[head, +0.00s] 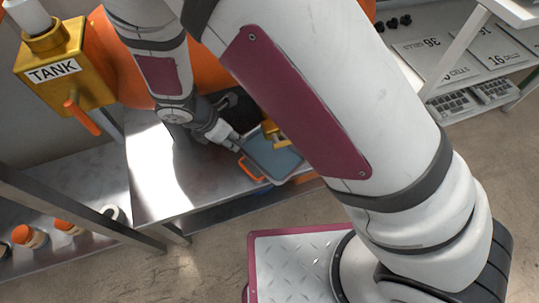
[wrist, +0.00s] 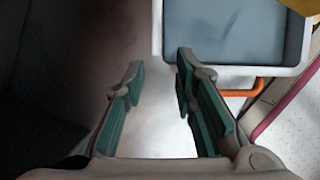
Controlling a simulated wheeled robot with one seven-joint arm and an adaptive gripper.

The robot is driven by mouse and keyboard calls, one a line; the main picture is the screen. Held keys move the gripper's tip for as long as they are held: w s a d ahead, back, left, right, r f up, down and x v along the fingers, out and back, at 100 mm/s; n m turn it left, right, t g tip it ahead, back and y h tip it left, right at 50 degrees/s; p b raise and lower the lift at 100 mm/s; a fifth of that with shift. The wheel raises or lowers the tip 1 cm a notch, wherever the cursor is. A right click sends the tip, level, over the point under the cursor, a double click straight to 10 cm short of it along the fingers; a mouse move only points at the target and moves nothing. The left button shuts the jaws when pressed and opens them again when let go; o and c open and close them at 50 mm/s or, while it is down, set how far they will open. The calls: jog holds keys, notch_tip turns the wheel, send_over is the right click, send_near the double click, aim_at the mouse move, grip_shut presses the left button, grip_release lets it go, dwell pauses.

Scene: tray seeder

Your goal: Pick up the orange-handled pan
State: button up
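The pan is a shallow grey-blue tray with a pale rim (head: 262,170) and an orange handle (head: 250,171), lying level near the front edge of the steel bench. My gripper (head: 236,143) is at the pan's left side. In the wrist view the pan (wrist: 225,35) fills the upper right, with its orange handle (wrist: 250,90) on the near side. My gripper (wrist: 158,68) is open, its green-padded fingers apart with nothing between the pads. The right fingertip overlaps the pan's near left corner in the picture; I cannot tell whether it touches. My arm hides part of the pan's surroundings in the head view.
A yellow part (head: 271,131) stands at the pan's far side. A yellow TANK box (head: 62,65) with an orange lever (head: 82,117) is at upper left. Orange-lidded jars (head: 30,237) sit on a lower shelf. A rack with labelled trays (head: 435,55) is at right. Bench left of the pan is clear.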

aim_at(250, 134)
jog(key=w+d, duration=0.1)
jog(key=w+d+b, duration=0.1)
jog(key=d, duration=0.1)
jog(key=shift+w+d+f, duration=0.1)
jog(key=shift+w+d, duration=0.2)
jog(key=shift+b+x, duration=0.65)
jog(key=shift+x, duration=0.85)
grip_shut()
